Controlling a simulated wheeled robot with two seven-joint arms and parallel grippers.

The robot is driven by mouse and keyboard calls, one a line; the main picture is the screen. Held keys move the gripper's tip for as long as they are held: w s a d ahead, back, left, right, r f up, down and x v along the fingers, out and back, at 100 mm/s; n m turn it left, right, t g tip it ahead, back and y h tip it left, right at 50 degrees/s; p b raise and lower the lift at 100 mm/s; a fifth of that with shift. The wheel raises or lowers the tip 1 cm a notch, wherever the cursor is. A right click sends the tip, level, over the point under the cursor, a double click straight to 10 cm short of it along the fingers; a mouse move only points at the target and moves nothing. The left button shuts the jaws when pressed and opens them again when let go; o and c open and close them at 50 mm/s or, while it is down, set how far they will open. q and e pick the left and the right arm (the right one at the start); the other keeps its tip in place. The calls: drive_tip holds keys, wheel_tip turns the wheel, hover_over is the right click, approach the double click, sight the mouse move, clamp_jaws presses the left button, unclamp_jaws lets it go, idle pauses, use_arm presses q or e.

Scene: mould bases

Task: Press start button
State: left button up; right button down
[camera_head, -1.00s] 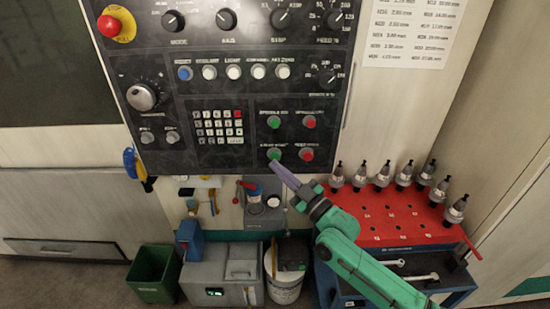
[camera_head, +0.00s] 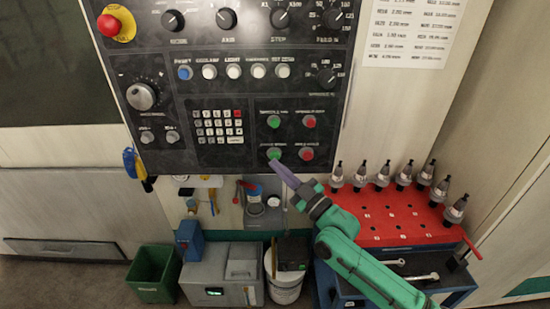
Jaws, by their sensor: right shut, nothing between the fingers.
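The control panel (camera_head: 190,100) is a dark board with knobs, a keypad and coloured buttons. A lower green button (camera_head: 274,153) sits left of a lower red button (camera_head: 306,154). An upper green button (camera_head: 274,121) and an upper red button (camera_head: 309,121) sit above them. The labels are too blurred to tell which is start. My right gripper (camera_head: 273,163) is shut and empty, its tip just below the lower green button. I cannot tell whether the tip touches it. The left gripper is not in view.
A red emergency knob (camera_head: 109,25) is at the panel's top left. A red rack (camera_head: 400,216) with several tool holders stands right of my arm. Below are a green bin (camera_head: 153,275), a grey box (camera_head: 222,275) and a white bucket (camera_head: 284,288).

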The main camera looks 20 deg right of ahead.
drive_tip(key=shift+w+d, duration=0.1)
drive_tip(key=shift+w, duration=0.25)
